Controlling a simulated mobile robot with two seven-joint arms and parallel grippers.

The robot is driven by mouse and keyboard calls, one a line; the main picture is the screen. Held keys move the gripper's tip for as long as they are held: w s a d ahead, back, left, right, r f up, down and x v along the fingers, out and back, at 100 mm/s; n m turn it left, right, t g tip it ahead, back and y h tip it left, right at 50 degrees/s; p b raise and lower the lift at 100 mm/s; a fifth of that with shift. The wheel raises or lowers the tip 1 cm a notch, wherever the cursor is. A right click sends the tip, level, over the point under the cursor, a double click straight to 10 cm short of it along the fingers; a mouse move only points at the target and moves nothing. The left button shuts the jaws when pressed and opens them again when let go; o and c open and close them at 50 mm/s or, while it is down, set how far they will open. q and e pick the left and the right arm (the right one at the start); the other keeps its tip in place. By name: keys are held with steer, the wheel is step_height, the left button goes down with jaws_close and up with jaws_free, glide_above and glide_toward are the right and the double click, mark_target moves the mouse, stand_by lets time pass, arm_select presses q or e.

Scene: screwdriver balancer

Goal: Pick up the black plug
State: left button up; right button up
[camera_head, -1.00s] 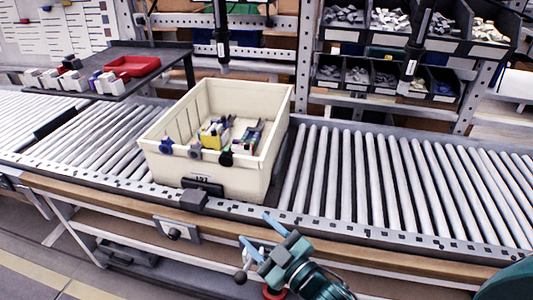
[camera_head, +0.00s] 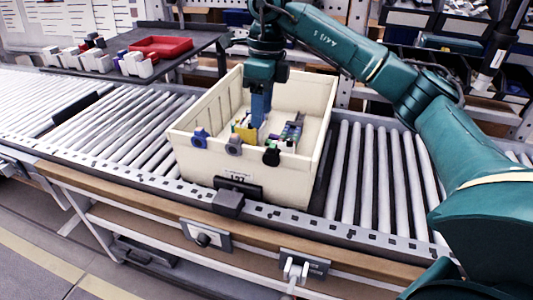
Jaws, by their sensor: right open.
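The black plug (camera_head: 272,155) hangs on the front rim of the cream crate (camera_head: 300,188), towards its right corner. A grey plug (camera_head: 234,145) and a blue plug (camera_head: 199,137) hang on the same rim to its left. My right gripper (camera_head: 260,122) points down into the crate, its blue fingers among the things inside, behind and above the black plug. The fingers overlap in this view, and nothing is seen held between them. The gripper is apart from the black plug. My left gripper is not in view.
The crate stands on a roller conveyor (camera_head: 120,130) and holds a yellow box (camera_head: 245,132) and other small items. A socket with a white plug (camera_head: 295,270) is on the front rail. A dark side table (camera_head: 165,70) carries a red tray (camera_head: 160,46).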

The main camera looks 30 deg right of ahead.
steer(key=d+r+h, duration=0.1)
steer(key=d, duration=0.1)
steer(key=b, duration=0.2)
glide_above(273, 146)
steer(key=shift+m, duration=0.3)
steer(key=f, duration=0.6)
steer(key=shift+w, duration=0.2)
steer(key=shift+s+f+p, duration=0.15)
steer(key=shift+f+p, duration=0.3)
steer(key=shift+f, duration=2.75)
jaws_close()
